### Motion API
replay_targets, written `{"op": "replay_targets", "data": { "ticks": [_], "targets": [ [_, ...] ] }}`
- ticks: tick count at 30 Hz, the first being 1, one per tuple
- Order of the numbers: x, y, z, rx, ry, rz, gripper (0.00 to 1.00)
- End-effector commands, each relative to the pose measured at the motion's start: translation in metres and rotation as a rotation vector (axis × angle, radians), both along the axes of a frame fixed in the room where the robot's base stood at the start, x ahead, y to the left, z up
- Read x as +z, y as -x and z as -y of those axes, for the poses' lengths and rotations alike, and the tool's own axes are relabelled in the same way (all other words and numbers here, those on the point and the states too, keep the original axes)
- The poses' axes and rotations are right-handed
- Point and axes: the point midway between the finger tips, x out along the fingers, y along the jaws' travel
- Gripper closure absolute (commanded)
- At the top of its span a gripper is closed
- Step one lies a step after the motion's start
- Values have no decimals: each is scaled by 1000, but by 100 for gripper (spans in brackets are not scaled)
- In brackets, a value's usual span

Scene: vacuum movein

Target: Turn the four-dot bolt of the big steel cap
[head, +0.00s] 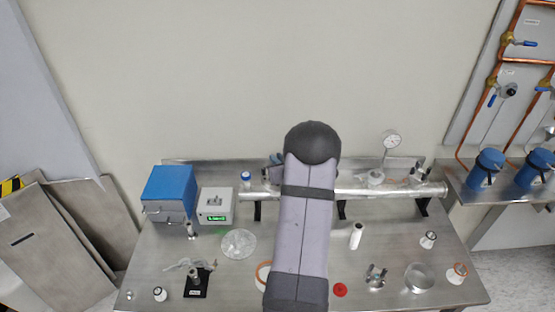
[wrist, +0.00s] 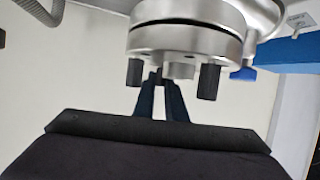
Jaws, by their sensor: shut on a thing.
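The big steel cap (wrist: 188,38) fills the upper middle of the wrist view, a round stepped flange with a dark gap around it. Dark bolts hang from its rim, one at the left (wrist: 134,72) and one at the right (wrist: 209,82). My gripper (wrist: 159,78) reaches up under the cap with its two dark fingers close together. It is shut on a small dark bolt (wrist: 158,72) between those two, mostly hidden by the fingertips. No dots can be made out on any bolt. In the head view my arm hides the gripper and the cap.
In the head view a steel tube (head: 392,189) runs along the bench (head: 330,262), with a dial gauge (head: 392,140) above it. A blue box (head: 169,190) and a grey meter (head: 215,204) stand left. Several small parts lie along the front. A blue piece (wrist: 243,73) sits right of the cap.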

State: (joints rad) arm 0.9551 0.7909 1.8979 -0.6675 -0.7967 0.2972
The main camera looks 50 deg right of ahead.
Motion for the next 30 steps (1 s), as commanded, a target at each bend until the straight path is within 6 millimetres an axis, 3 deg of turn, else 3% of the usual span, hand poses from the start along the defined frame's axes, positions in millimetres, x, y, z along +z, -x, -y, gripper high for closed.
{"op": "replay_targets", "data": {
  "ticks": [10,30],
  "targets": [
    [2,1,2,114,1,1,100],
    [-1,1,2,550,2,0,100]
  ]
}}
